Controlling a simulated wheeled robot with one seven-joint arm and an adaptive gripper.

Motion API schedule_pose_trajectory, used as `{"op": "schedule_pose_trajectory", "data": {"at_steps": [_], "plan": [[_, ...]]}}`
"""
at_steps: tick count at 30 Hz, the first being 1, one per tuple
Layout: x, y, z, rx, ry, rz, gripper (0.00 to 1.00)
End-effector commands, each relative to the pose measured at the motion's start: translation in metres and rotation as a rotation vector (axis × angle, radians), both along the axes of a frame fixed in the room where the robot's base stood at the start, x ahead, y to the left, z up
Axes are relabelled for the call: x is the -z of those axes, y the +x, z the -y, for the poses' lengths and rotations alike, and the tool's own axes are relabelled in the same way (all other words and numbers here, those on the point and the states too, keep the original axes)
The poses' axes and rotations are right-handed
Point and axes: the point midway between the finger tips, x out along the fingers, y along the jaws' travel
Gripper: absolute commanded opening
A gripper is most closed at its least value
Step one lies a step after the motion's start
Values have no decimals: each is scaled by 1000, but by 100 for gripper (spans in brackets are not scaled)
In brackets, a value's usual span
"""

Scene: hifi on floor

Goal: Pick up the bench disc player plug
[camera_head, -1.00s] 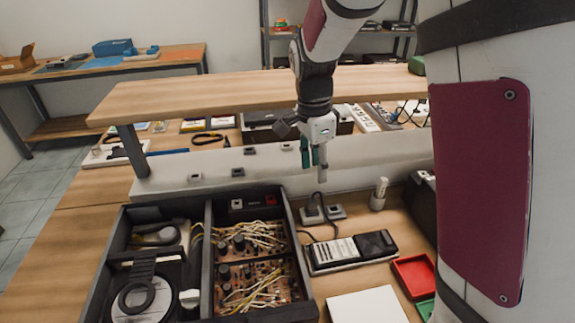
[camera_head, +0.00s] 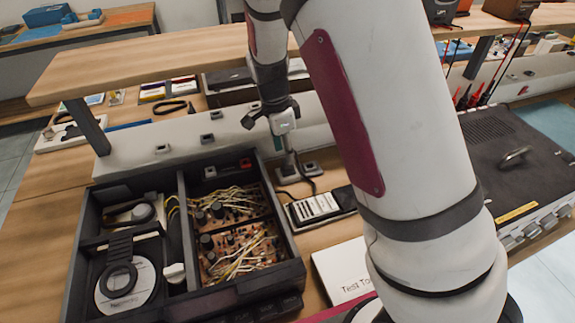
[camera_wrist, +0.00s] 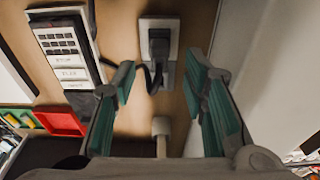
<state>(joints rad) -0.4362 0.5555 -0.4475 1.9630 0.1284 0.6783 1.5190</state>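The black plug (camera_wrist: 158,44) sits in a pale wall-type socket plate (camera_wrist: 172,24) in the wrist view, with a dark cable curving from its lower side. The bench disc player (camera_head: 75,255) is the open black case at left in the head view, with a disc, circuit boards and wires inside. My gripper (camera_wrist: 160,72) is open, its teal fingers on either side of the view, with the plug ahead between them, apart from both. In the head view my gripper (camera_head: 288,150) hangs over the socket area; it partly hides the plug there.
A white keypad device (camera_head: 316,207) lies beside the socket, also in the wrist view (camera_wrist: 66,48). A red tray (camera_wrist: 60,121) lies lower left there. A pale post-like piece (camera_wrist: 161,130) stands between the fingers. A wooden shelf (camera_head: 170,68) runs above; a dark instrument (camera_head: 500,150) is right.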

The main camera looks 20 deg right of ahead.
Motion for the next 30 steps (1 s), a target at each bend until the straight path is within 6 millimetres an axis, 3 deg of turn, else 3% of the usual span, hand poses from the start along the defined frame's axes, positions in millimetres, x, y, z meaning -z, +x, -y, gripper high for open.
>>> {"op": "schedule_pose_trajectory", "data": {"at_steps": [9, 18, 24, 30], "plan": [[43, -1, 5, 0, -1, -3, 40], [47, -1, 5, -1, 0, -1, 40], [47, -1, 5, -1, 0, -1, 0], [47, -1, 5, -1, 0, -1, 0]]}}
